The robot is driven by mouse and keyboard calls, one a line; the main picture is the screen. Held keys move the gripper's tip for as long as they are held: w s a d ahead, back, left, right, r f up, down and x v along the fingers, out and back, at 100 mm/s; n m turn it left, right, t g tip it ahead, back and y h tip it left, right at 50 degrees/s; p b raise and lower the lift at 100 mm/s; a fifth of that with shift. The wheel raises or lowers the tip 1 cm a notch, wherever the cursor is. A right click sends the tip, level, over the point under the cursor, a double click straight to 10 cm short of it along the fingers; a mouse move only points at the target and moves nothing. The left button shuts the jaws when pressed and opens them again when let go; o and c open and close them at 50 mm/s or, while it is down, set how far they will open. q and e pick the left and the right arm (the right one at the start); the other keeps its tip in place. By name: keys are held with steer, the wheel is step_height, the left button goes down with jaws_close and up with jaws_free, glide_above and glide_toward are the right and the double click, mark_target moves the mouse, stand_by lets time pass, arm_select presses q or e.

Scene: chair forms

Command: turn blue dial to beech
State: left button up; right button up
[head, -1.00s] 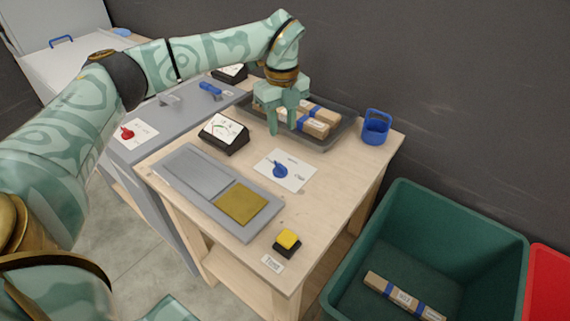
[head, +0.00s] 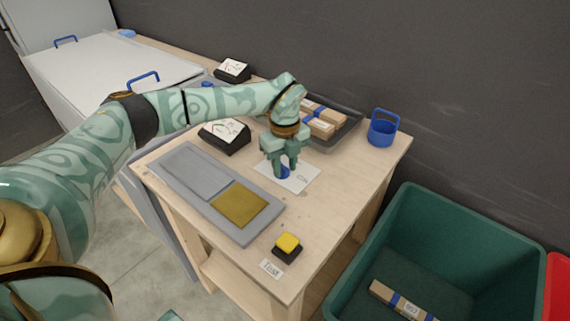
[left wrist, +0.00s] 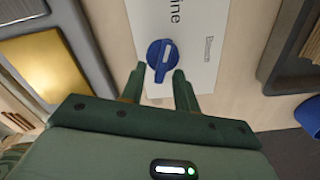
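The blue dial (left wrist: 162,57) sits on a white card (left wrist: 200,40) in the left wrist view. A word ending in "ine" is printed near the card's upper edge there, and a smaller label at the right is too small to read. In the head view, the card (head: 301,178) lies on the wooden table, with the dial (head: 284,173) partly hidden by the gripper. My left gripper (head: 287,172) points down over the dial. In the left wrist view its fingers (left wrist: 157,82) are apart, with the dial just beyond and between their tips. My right gripper is not in view.
A grey panel with a yellow plate (head: 240,204) lies left of the card. A black meter (head: 226,136), a tray of wrapped blocks (head: 340,130) and a blue holder (head: 383,128) stand behind. A yellow button (head: 288,244) is at the front. A green bin (head: 440,240) stands right.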

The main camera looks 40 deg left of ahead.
arm_select(q)
jaws_close()
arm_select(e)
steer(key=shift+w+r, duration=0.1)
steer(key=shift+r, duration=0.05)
arm_select(q)
steer(key=shift+s+r+m+p, duration=0.1)
steer(key=shift+r+m+p, duration=0.1)
steer(key=shift+m+p, duration=0.65)
steer(key=m+p, duration=0.3)
steer(key=shift+s+a+r+p, duration=0.1)
steer(key=shift+a+p, duration=0.1)
steer(key=shift+p, duration=0.1)
steer(key=m+p, duration=0.2)
steer(key=m, duration=0.1)
steer(key=m+p, duration=0.1)
steer(key=shift+s+a+m, duration=0.15)
steer(key=shift+a+m, duration=0.1)
steer(key=shift+a+f+m+p, duration=0.15)
steer(key=shift+m+p, duration=0.3)
steer(key=shift+m, duration=0.7)
steer(key=shift+a+f+m+p, duration=0.15)
steer(key=shift+m+p, duration=0.3)
steer(key=shift+m, duration=0.7)
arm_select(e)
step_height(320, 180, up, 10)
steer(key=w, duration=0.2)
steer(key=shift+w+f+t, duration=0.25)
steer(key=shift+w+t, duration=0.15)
